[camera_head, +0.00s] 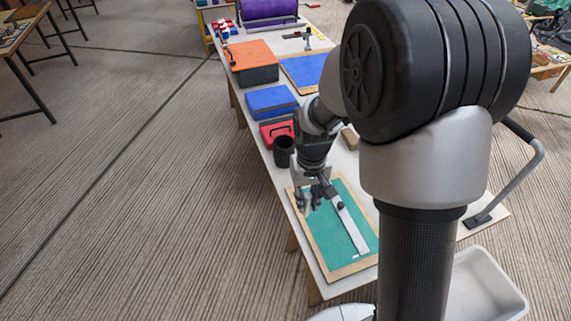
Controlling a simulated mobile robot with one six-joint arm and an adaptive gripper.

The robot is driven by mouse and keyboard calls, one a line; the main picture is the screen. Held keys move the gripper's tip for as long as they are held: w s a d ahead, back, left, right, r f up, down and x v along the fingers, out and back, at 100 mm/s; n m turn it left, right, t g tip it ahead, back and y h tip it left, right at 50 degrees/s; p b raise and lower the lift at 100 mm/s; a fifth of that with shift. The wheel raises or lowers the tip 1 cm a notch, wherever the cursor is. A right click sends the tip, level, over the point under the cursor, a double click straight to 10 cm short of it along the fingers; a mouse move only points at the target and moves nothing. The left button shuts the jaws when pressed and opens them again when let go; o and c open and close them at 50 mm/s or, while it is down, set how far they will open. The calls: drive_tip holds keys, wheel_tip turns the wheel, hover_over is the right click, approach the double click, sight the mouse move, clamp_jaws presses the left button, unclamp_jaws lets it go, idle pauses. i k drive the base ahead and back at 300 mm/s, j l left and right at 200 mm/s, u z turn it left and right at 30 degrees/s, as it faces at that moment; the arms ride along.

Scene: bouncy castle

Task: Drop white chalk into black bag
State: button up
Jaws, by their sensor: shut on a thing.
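My gripper (309,201) is over the far left part of a green board (341,213) with a wooden frame, on the long table. Its fingers are small here and look close together. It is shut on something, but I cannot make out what. A tiny white piece (357,256) shows near the board's front edge, at the end of a long pale bar (350,225); I cannot tell whether it is chalk. I cannot pick out a black bag. A dark, open-topped container (283,150) stands left of my wrist and looks more like a bin or cup.
Behind the dark container are a red case (275,131), a blue box (270,101), an orange-lidded black toolbox (252,61) and a purple roll (268,9). A pale bin (484,287) stands at the lower right. My arm hides the table's right part.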

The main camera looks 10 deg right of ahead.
sight(288, 159)
drive_tip(key=k+z, duration=0.2)
drive_tip(key=z, duration=0.3)
drive_tip(key=k+l+z, duration=0.1)
drive_tip(key=z, duration=0.4)
drive_tip(key=i+j+z, duration=0.1)
drive_tip(key=j, duration=0.25)
drive_tip(key=i+j+z, duration=0.15)
drive_tip(key=j, duration=0.2)
drive_tip(key=i+j+z, duration=0.1)
drive_tip(key=j, duration=0.3)
drive_tip(key=i+j+z, duration=0.1)
drive_tip(key=j, duration=0.3)
drive_tip(key=i+j, duration=0.15)
drive_tip(key=j, duration=0.2)
drive_tip(key=i+j, duration=0.1)
drive_tip(key=j, duration=0.3)
drive_tip(key=i+j, duration=0.15)
drive_tip(key=j, duration=0.2)
drive_tip(key=i+j, duration=0.15)
drive_tip(key=j, duration=0.25)
